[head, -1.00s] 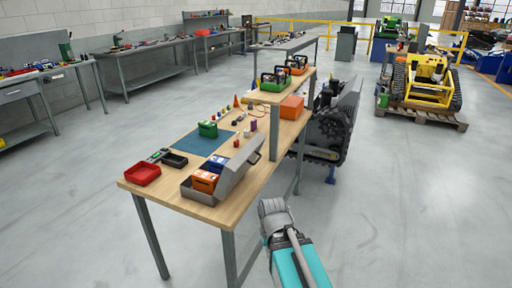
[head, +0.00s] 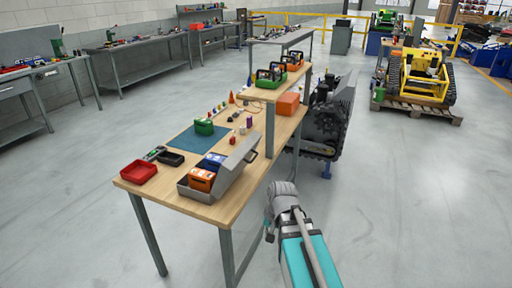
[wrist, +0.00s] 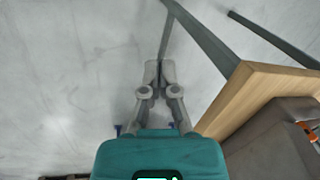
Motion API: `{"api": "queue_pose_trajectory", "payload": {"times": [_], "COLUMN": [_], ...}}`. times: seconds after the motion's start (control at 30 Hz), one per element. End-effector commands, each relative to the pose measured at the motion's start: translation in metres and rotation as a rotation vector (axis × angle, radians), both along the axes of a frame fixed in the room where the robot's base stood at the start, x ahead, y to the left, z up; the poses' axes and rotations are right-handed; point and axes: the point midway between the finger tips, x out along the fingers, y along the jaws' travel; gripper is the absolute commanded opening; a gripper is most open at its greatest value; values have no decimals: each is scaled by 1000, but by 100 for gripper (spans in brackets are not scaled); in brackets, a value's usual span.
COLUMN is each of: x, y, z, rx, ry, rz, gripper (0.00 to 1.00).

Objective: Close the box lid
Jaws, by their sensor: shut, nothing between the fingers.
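A grey box (head: 196,193) stands near the front edge of the wooden workbench, with an orange and a blue item inside. Its lid (head: 238,163) is open and tilted up on the right side. In the wrist view part of a grey-brown surface, likely the box (wrist: 262,150), shows at the lower right. My gripper (wrist: 152,66) is shut and empty, over the floor beside the bench corner, apart from the box. In the head view my arm is at the lower right, off the bench's right side; the fingertips are hidden there.
The bench (head: 222,210) also holds a red tray (head: 138,173), a black tray (head: 170,159), a blue mat (head: 190,142), a green case (head: 204,127) and an orange box (head: 288,104). A post (head: 270,130) carries a shelf behind the lid.

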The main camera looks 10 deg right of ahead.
Motion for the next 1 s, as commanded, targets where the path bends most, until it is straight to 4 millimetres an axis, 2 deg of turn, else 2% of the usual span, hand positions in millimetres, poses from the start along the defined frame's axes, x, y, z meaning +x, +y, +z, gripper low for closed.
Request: {"api": "queue_pose_trajectory", "payload": {"times": [0.03, 0.33, 0.6, 0.8, 1.0], "x": [14, 82, 141, 171, 184], "y": [-4, -25, -68, -105, -125], "z": [11, 66, 129, 171, 192], "rx": [46, 418, 787, 1021, 1146], "ry": [1, 83, 262, 426, 534], "rz": [-81, -649, -1123, -1368, -1481], "gripper": [0, 0, 0, 0, 0]}}
